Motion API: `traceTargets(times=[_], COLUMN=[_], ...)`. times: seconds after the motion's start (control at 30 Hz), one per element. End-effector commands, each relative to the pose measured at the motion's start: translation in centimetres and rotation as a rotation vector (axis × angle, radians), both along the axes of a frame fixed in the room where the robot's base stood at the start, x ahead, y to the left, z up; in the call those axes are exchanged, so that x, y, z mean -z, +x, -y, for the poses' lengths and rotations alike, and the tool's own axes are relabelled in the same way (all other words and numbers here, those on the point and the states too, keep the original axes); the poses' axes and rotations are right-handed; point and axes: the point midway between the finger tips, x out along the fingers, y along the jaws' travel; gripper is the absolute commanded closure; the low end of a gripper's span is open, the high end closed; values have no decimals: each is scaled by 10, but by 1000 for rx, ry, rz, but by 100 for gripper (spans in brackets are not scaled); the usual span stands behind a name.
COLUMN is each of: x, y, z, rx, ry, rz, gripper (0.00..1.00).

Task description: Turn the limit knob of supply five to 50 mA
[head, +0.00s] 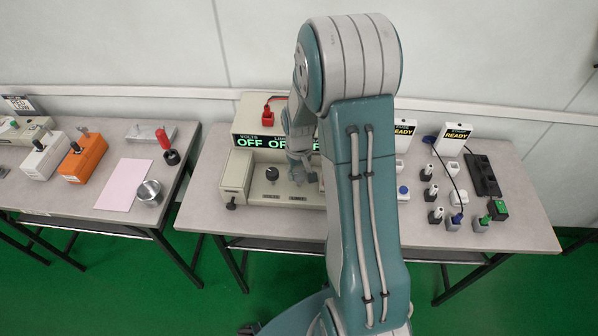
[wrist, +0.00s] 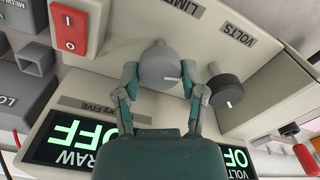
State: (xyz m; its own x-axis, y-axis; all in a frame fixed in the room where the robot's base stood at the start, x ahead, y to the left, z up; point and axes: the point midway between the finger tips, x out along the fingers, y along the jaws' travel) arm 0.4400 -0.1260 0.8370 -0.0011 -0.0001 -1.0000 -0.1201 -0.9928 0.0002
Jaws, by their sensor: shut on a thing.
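Supply five (head: 236,180) is a beige unit on the bench, partly hidden by my arm in the head view. In the wrist view its panel (wrist: 255,60) appears turned over. My gripper (wrist: 168,74) has one finger on each side of the grey limit knob (wrist: 158,62), by the label LIMIT, and is shut on it. A short white pointer line shows on the knob. The black volts knob (wrist: 228,91) sits close beside the right finger; it also shows in the head view (head: 271,173). The green displays (wrist: 72,138) read OFF.
A red rocker switch (wrist: 68,28) is on the panel beside the limit knob. Several small testers and a black power strip (head: 482,175) stand right of my arm. An orange box (head: 83,157) is on the left bench.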

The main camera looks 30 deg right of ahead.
Motion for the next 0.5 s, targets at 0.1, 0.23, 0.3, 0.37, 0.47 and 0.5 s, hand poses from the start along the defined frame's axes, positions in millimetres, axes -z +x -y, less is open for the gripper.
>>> traceTargets(times=[0.1,0.23,0.3,0.37,0.47,0.5], x=[0,0,0,0,0,0], y=[2,2,2,2,2,2], z=[0,-1,-1,-1,-1,-1], rx=[-110,-233,-299,-354,-442,-475], ry=[-2,-1,-1,-2,-2,-2], rz=[6,6,6,6,7,7], gripper=[94,94,94,94,94,94])
